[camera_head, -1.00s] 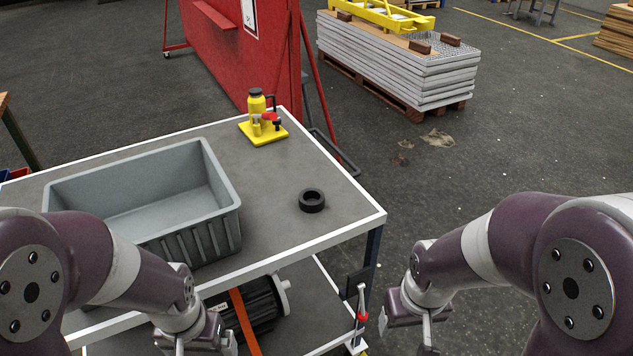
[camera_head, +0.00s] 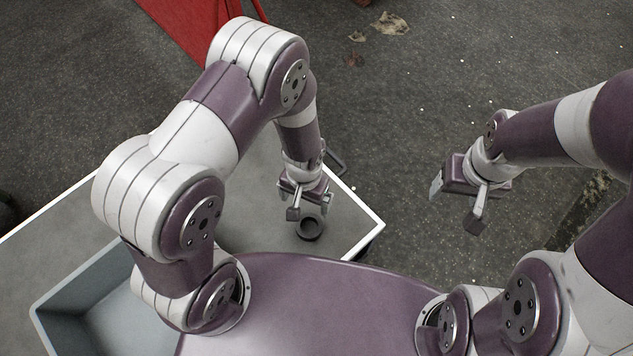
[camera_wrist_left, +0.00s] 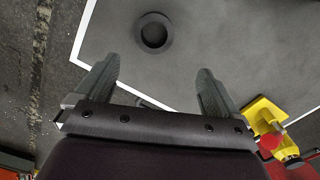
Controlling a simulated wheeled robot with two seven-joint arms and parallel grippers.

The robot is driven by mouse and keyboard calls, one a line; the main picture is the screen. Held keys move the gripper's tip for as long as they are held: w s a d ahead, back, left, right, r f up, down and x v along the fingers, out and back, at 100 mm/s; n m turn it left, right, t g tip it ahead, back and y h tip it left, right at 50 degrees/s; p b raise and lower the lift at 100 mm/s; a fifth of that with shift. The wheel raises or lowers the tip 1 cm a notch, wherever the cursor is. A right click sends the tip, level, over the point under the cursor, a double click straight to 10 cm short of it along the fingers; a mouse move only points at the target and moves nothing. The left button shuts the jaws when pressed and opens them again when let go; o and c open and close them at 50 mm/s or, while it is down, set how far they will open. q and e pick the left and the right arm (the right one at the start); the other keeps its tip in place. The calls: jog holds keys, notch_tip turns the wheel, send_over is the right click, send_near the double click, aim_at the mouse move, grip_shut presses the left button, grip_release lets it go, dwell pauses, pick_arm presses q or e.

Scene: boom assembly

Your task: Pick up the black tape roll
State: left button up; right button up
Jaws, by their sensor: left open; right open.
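The black tape roll (camera_head: 309,228) lies flat on the grey table top near its right corner. It also shows whole in the left wrist view (camera_wrist_left: 154,32), beyond the fingertips and roughly in line with the gap between them. My left gripper (camera_head: 308,208) is open and empty, close to the roll in the head view; in the wrist view its two fingers (camera_wrist_left: 157,78) are spread apart with bare table between them. My right gripper (camera_head: 458,200) is open and empty, off to the right of the table over the floor.
The grey bin (camera_head: 75,285) stands on the table at the lower left, partly behind my left arm. The table's white edge (camera_head: 357,203) runs close to the roll, with open floor beyond.

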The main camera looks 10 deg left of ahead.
pick_arm(q)
jog(key=b, duration=0.6)
send_over(309, 227)
jog(key=shift+t, duration=0.3)
jog(key=f, duration=0.8)
jog(key=shift+w+f, duration=0.25)
jog(key=shift+f, duration=0.05)
notch_tip(309, 227, down, 3)
jog(key=b, duration=0.3)
jog(key=shift+a+f, duration=0.1)
jog(key=shift+f, duration=0.1)
jog(key=shift+s+f+b, duration=0.2)
jog(key=shift+s+b, duration=0.05)
jog(key=shift+b, duration=0.15)
jog(key=shift+s+d+r, duration=0.15)
jog(key=shift+d+r, duration=0.1)
jog(key=shift+r, duration=0.05)
jog(key=shift+w+a+f, duration=0.1)
jog(key=shift+w, duration=0.15)
jog(key=c, duration=1.2)
jog(key=shift+o, duration=0.2)
jog(key=shift+s, duration=0.1)
pick_arm(e)
notch_tip(309, 227, down, 9)
jog(key=s+d, duration=0.1)
jog(key=s, duration=0.1)
jog(key=shift+s, duration=0.15)
